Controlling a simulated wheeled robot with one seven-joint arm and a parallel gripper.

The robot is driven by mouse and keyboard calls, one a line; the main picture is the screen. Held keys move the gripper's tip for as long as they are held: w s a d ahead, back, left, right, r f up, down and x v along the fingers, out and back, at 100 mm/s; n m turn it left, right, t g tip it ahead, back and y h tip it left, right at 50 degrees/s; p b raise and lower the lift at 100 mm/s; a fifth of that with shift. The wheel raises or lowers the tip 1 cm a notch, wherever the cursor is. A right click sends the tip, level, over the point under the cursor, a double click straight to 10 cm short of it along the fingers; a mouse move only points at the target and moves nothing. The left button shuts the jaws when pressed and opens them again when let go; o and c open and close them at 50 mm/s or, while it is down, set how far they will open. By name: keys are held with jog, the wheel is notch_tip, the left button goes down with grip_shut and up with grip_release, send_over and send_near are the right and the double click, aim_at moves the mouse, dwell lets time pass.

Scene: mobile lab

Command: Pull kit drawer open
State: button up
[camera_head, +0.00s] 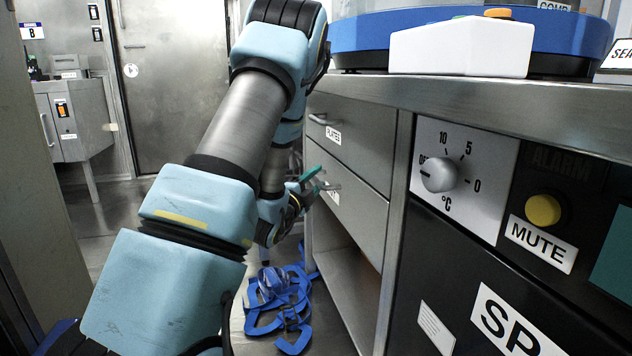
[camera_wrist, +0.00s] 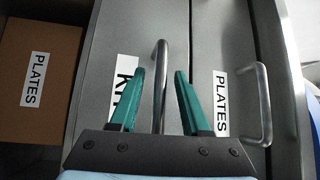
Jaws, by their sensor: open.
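The kit drawer (camera_head: 358,222) is the lower of two grey drawers under the counter in the head view. Its front looks flush with the drawer above. In the wrist view its front (camera_wrist: 108,45) carries a white label (camera_wrist: 123,82), partly hidden by a finger, with "KI" readable. Its metal bar handle (camera_wrist: 161,60) appears between my two green fingertips. My gripper (camera_wrist: 160,73) is open, with a gap on both sides of the bar. In the head view my gripper (camera_head: 316,179) is at the handle, which is partly hidden by the fingers.
The plates drawer (camera_head: 352,140) is directly above, with its own handle (camera_wrist: 264,105) close by. A brown box labelled PLATES (camera_wrist: 38,55) shows at the left in the wrist view. Blue straps (camera_head: 280,305) lie on the floor below my arm. An open shelf is under the drawers.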

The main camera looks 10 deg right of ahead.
jog(key=shift+c, duration=0.2)
grip_shut()
dwell(1.1)
